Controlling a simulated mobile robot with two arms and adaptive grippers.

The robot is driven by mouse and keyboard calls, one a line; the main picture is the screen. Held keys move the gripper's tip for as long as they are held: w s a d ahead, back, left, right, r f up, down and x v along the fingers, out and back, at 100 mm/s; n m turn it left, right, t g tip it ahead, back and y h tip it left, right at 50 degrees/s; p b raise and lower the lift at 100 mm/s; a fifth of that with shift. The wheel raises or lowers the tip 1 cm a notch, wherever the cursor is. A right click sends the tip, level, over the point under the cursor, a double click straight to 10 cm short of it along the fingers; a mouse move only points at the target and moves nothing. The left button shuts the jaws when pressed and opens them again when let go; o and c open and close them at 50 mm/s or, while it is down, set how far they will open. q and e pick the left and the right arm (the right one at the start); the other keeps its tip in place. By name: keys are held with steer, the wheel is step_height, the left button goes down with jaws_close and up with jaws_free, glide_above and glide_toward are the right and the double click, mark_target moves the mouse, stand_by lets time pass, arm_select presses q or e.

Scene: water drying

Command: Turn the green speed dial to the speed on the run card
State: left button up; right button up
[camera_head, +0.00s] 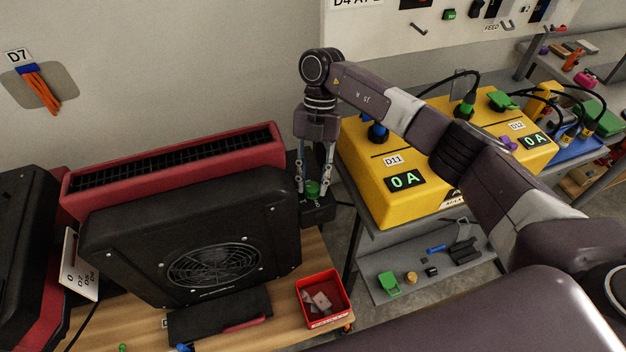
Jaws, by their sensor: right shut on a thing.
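The green speed dial (313,187) sits on a small black box (318,212) at the right side of the large black fan unit (190,240). My right gripper (314,188) points down over the dial, with its fingers shut on it. The dial's marks and its setting are too small to read. A white card (79,264) with printed text hangs at the left side of the fan unit. I cannot tell whether it is the run card. My left gripper does not show.
Yellow units marked D11 (393,161) and D12 (517,126), both displaying 0 A, stand on a grey bench at right, under my right arm. A red bin (323,297) with small parts sits on the wooden table. A lower shelf (425,277) holds loose items.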

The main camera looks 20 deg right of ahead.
steer(key=o, duration=1.2)
steer(key=shift+c, duration=0.2)
steer(key=shift+r, duration=0.1)
steer(key=v, duration=1.2)
